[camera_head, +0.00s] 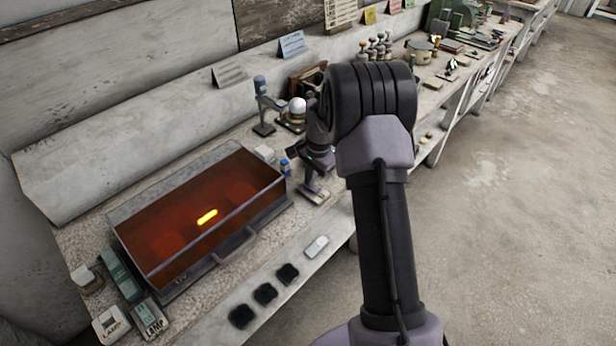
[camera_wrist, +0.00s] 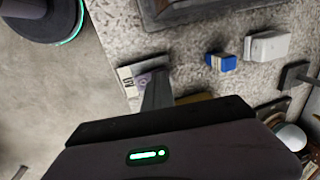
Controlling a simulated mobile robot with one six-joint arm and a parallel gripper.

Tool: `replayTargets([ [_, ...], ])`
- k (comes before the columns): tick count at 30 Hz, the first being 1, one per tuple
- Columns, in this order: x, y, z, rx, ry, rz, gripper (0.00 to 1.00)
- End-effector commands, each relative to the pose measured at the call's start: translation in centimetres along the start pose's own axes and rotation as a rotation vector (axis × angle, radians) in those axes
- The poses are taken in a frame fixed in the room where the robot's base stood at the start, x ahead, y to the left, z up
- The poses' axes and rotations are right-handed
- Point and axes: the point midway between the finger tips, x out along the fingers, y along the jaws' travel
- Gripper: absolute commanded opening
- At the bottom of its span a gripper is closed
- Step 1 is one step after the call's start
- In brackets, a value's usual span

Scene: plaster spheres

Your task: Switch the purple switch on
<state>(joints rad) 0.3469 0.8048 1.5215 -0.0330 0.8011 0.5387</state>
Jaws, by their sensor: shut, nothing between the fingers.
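A small pale switch plate with dark lettering (camera_wrist: 128,76) lies on the speckled bench top in the wrist view. A purple part (camera_wrist: 147,79) shows on it, partly hidden by my fingers. The plate also shows in the head view (camera_head: 317,196), near the bench's front edge. My gripper (camera_wrist: 157,98) is shut and empty, its fingertips over or against the purple part; I cannot tell whether they touch. In the head view my gripper (camera_head: 314,180) points down at the plate. Whether the switch is on or off cannot be made out.
A red-lidded box (camera_head: 180,226) with a glowing yellow bar stands left of my gripper. A white sphere (camera_head: 298,105) and a grey-blue stand (camera_head: 262,108) are behind. Labelled lamp boxes (camera_head: 151,316) sit front left.

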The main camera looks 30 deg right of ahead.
Motion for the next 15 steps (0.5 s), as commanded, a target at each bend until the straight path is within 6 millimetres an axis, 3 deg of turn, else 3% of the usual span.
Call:
replayTargets([
  [12, -0.3, 0.6, 0.0, -0.001, 0.0, 0.0, 0.0],
  [15, -1.2, 0.5, 0.0, -0.001, 0.0, 0.0, 0.0],
])
